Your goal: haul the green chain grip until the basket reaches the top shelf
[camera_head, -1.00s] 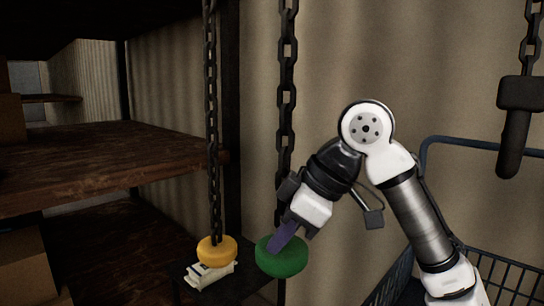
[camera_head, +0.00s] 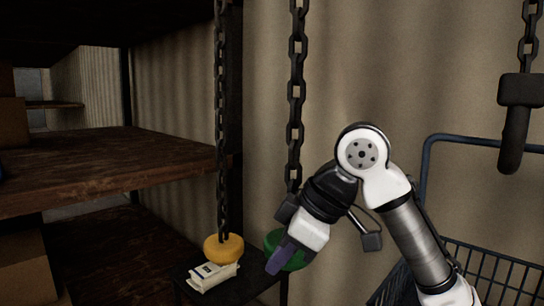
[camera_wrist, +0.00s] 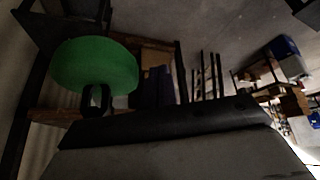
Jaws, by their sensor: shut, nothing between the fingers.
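The green chain grip (camera_head: 271,241) is a thick round disc at the lower end of a dark chain (camera_head: 296,95). My gripper (camera_head: 275,266) is shut and empty, its purple fingers in front of the green grip and covering part of it. I cannot tell whether they touch it. In the wrist view the green grip (camera_wrist: 95,66) is large at upper left, with a dark link below it. A dark blue wire basket (camera_head: 500,277) shows at the lower right, partly hidden by my arm; I cannot tell whether it is the task's basket.
A yellow grip (camera_head: 223,247) hangs on a second chain to the left, by a white item (camera_head: 211,276) on a small dark stand. Wooden shelves (camera_head: 100,165) with boxes fill the left. A black hook-like piece (camera_head: 516,125) hangs at right before a corrugated wall.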

